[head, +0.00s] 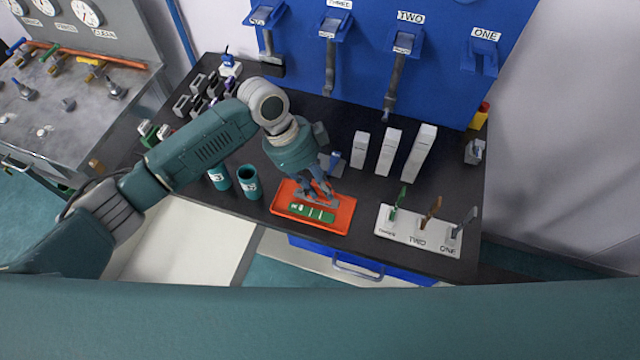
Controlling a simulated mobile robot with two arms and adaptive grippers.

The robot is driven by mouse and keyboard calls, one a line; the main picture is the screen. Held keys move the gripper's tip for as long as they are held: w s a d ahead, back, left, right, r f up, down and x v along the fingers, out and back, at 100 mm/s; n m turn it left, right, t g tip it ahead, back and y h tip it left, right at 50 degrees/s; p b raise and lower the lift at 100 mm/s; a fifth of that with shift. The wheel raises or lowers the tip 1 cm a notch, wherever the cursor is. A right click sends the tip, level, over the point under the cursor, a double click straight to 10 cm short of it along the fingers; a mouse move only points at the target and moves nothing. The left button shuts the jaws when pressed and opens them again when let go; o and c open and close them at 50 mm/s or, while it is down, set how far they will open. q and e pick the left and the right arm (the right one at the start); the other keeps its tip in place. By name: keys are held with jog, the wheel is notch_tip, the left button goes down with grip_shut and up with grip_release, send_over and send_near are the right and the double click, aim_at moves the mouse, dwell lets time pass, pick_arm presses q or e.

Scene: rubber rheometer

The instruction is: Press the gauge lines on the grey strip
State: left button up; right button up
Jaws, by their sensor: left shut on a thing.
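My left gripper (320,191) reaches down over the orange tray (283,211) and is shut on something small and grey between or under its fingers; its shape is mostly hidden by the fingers. A green piece (312,213) with pale marks lies in the tray, just in front of the fingertips. Whether the held thing touches it cannot be told. A grey upright piece (465,222) stands at the place marked ONE on the white holder (416,238), beside a brown piece (431,211) and a green piece (399,204). My right gripper is not in view.
Two teal cups (249,182) stand left of the tray. White blocks (418,153) stand behind it to the right, near a small blue object (333,162). Tools hang on the blue board (440,100). The black table (365,215) is clear between tray and holder.

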pick_arm(q)
jog(key=shift+f, duration=0.3)
jog(key=shift+f, duration=0.2)
dwell(0.4)
jog(key=shift+s+f, duration=0.15)
dwell(1.0)
notch_tip(320, 180, up, 6)
jog(key=p, duration=0.4)
jog(key=shift+f+p, duration=0.2)
jog(key=shift+p, duration=0.15)
jog(key=shift+r+p, duration=0.65)
jog(key=shift+r, duration=0.2)
